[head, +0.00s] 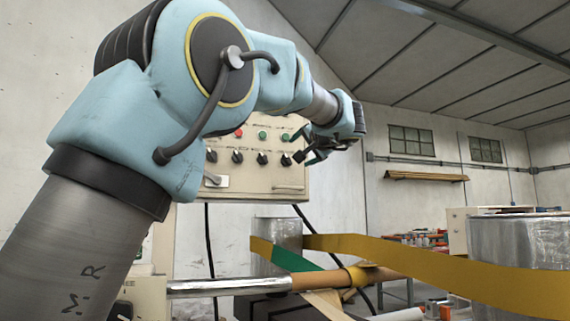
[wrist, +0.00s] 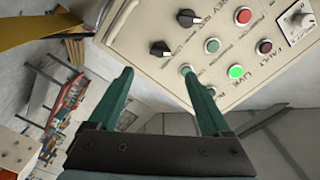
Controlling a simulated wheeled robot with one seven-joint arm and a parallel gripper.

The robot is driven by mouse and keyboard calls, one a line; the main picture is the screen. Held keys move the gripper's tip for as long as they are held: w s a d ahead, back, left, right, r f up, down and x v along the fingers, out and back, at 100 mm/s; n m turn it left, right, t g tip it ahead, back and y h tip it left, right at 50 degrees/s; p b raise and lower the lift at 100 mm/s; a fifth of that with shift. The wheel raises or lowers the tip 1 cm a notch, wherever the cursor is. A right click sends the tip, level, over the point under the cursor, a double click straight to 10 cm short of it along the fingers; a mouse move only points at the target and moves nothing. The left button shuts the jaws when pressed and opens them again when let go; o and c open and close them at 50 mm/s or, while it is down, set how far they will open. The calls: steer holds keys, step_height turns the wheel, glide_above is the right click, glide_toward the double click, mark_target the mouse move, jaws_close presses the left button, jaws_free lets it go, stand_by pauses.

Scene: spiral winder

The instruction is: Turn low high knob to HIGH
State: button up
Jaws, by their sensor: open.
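A cream control panel (head: 255,180) carries a row of black knobs in the head view; the rightmost visible one (head: 286,160) is just left of my gripper (head: 308,150). In the wrist view, two black knobs show on the tilted panel, one at the top (wrist: 190,18) and one near the panel edge (wrist: 160,48). I cannot read which is the low high knob or its setting. My gripper (wrist: 158,72) is open and empty, with green fingers. The edge knob appears just beyond the gap between the fingertips, and contact is not visible.
Cables hang under the panel.

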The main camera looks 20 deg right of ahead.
mark_target(289, 159)
steer(key=w+p, duration=0.1)
steer(key=w, duration=0.2)
steer(key=w+d+p, duration=0.1)
steer(key=w+p, duration=0.1)
steer(key=w, duration=0.2)
steer(key=w+p, duration=0.2)
steer(key=w, duration=0.1)
steer(key=shift+w+d+r, duration=0.15)
steer(key=shift+w+r, duration=0.05)
steer(key=shift+w, duration=0.05)
steer(key=shift+w+f, duration=0.15)
steer(key=shift+w, duration=0.25)
jaws_close()
